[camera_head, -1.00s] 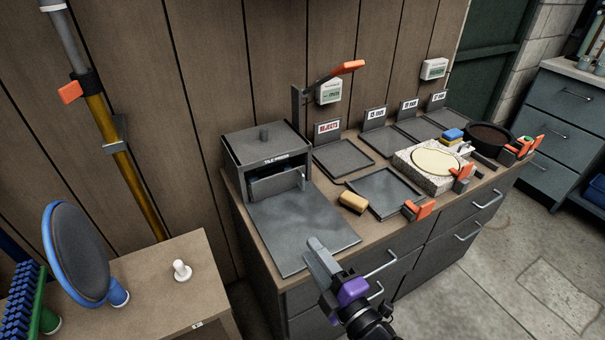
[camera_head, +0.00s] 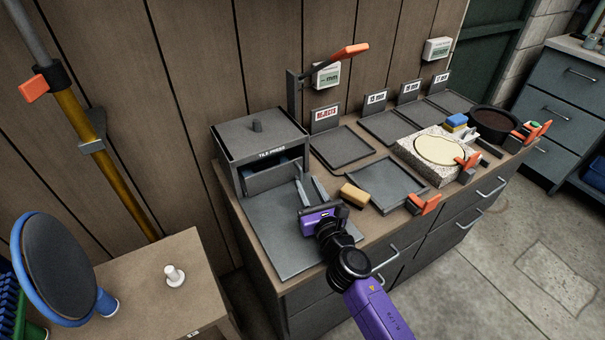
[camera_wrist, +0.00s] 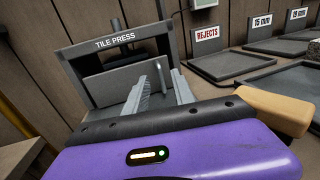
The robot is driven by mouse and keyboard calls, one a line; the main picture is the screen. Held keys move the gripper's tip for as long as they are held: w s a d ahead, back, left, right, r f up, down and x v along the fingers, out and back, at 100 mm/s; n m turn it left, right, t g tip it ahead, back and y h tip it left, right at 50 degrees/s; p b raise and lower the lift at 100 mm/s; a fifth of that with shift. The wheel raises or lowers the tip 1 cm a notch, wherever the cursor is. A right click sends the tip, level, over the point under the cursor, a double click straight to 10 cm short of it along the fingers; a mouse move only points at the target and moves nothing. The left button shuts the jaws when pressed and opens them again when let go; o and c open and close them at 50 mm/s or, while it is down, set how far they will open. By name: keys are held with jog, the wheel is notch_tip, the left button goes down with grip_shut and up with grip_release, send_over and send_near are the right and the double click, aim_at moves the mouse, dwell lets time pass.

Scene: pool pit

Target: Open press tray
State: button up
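The tile press (camera_head: 262,141) is a dark grey box at the left end of the bench. Its grey tray front (camera_head: 272,176) sits in the opening under the "TILE PRESS" label, and it shows in the wrist view (camera_wrist: 118,83) as a grey panel. A press lever (camera_head: 338,56) with an orange grip rises behind the press to the right. My gripper (camera_head: 311,190) is over the flat grey plate in front of the press, with its two fingers apart and nothing between them. In the wrist view the fingers (camera_wrist: 160,85) point at the right part of the tray front; contact cannot be told.
An empty tray (camera_head: 388,183) and the rejects tray (camera_head: 343,148) are farther right. The grey plate (camera_head: 268,240) in front of the press is otherwise clear.

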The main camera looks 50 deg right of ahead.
aim_at(301, 173)
jog(key=shift+x, duration=2.35)
grip_shut()
jog(key=shift+d, duration=0.15)
